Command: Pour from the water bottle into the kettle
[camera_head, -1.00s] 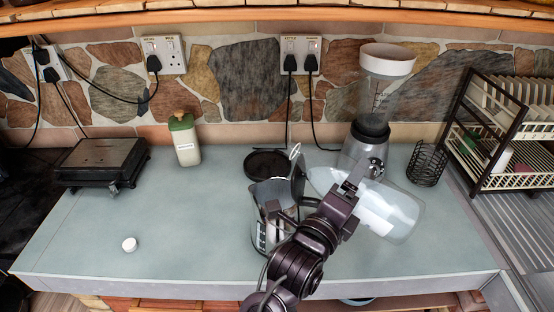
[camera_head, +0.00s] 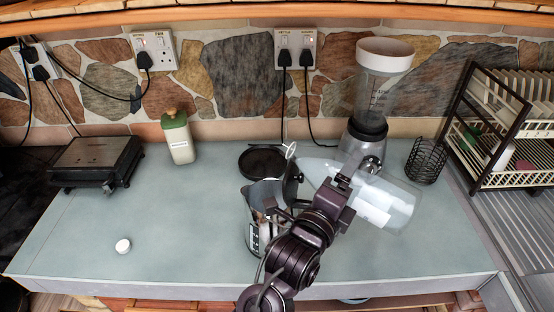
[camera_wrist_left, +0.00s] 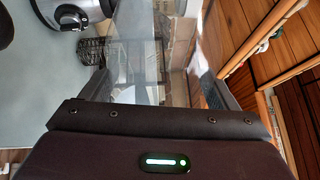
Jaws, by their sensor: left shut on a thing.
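The clear water bottle (camera_head: 391,203) lies tilted on its side above the counter. Its narrow end points left, close to the open lid of the kettle. My left gripper (camera_head: 343,184) is shut on the bottle, whose clear body also fills the space between the fingers in the left wrist view (camera_wrist_left: 165,60). The kettle (camera_head: 254,232) stands on the counter with its lid open, partly hidden behind my left arm. I cannot tell whether the bottle's mouth is over the kettle's opening, or whether water flows. My right gripper is out of view.
A blender (camera_head: 367,130) stands behind the bottle, with a black wire holder (camera_head: 427,160) and dish rack (camera_head: 505,130) at right. A dark round base (camera_head: 262,161) lies behind the kettle. A green-topped canister (camera_head: 179,140), grill (camera_head: 95,162) and white cap (camera_head: 123,246) are left; the left counter is mostly clear.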

